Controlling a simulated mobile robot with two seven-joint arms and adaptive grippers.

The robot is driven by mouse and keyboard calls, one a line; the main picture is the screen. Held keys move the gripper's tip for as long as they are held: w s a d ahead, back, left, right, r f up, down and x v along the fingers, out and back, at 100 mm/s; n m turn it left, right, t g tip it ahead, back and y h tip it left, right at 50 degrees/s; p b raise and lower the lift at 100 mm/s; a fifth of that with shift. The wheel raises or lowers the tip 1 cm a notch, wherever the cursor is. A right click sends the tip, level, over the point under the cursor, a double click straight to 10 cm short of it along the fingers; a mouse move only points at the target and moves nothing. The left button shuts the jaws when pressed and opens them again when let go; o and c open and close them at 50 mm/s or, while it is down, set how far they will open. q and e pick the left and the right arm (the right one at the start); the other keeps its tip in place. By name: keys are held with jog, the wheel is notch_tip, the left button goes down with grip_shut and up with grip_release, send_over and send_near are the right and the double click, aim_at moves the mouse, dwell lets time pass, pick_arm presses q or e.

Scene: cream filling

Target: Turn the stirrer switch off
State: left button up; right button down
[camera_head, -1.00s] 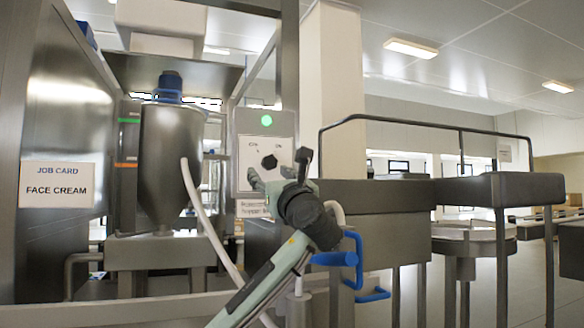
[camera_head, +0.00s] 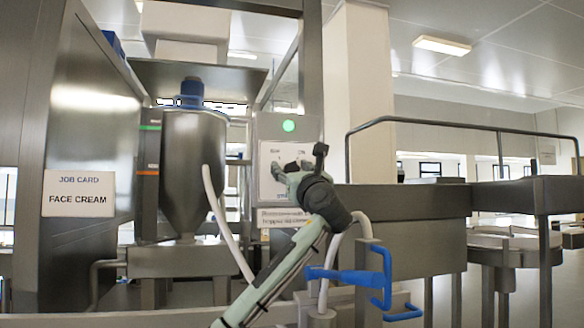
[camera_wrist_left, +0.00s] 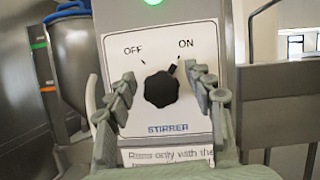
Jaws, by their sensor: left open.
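The stirrer switch (camera_wrist_left: 161,90) is a black knob on a white plate (camera_wrist_left: 203,40) marked OFF, ON and STIRRER. Its pointer is turned to the upper right, at ON. A green lamp (camera_head: 289,126) glows above the plate and also shows at the top of the left wrist view (camera_wrist_left: 153,2). My left gripper (camera_head: 290,168) is in front of the panel and hides the knob in the head view. In the left wrist view its open fingers (camera_wrist_left: 160,92) stand on either side of the knob, with gaps showing between. My right gripper is not in view.
A steel hopper (camera_head: 193,165) with a blue motor on top stands left of the panel. A white hose (camera_head: 226,232) hangs from it. A job card (camera_head: 78,194) reads FACE CREAM. Steel counters (camera_head: 405,215) stand to the right.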

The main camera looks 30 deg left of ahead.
pick_arm(q)
jog(key=c, duration=1.2)
